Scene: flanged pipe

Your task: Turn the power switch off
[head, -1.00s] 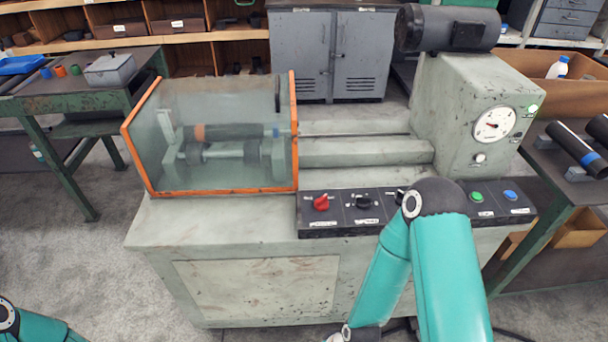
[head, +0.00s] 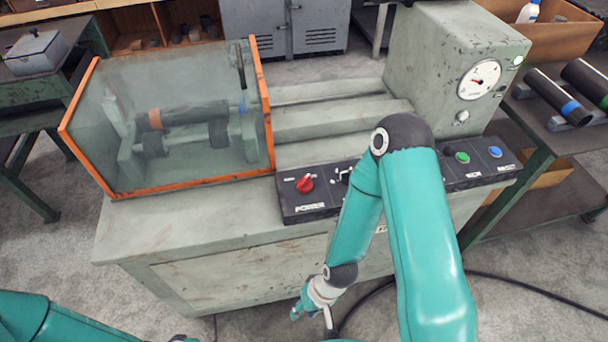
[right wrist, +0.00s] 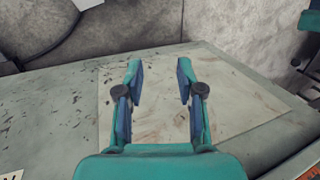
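The red power switch (head: 305,184) is a rotary knob on the black control panel (head: 330,207), above a label reading POWER. Its handle is tilted in the head view. My right gripper (head: 312,312) is low in front of the machine, below the panel and apart from the switch. In the right wrist view, its two fingers (right wrist: 159,82) are spread with nothing between them, facing the machine's front panel (right wrist: 180,105). My left arm shows at the lower left of the head view; only a small part of what may be its gripper shows at the bottom edge.
A clear guard with an orange frame (head: 268,110) covers the pipe on the machine. A green button (head: 462,157) and a blue button (head: 495,152) are at the panel's right end. My right arm hides the panel's middle. A black cable (head: 540,291) lies on the floor.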

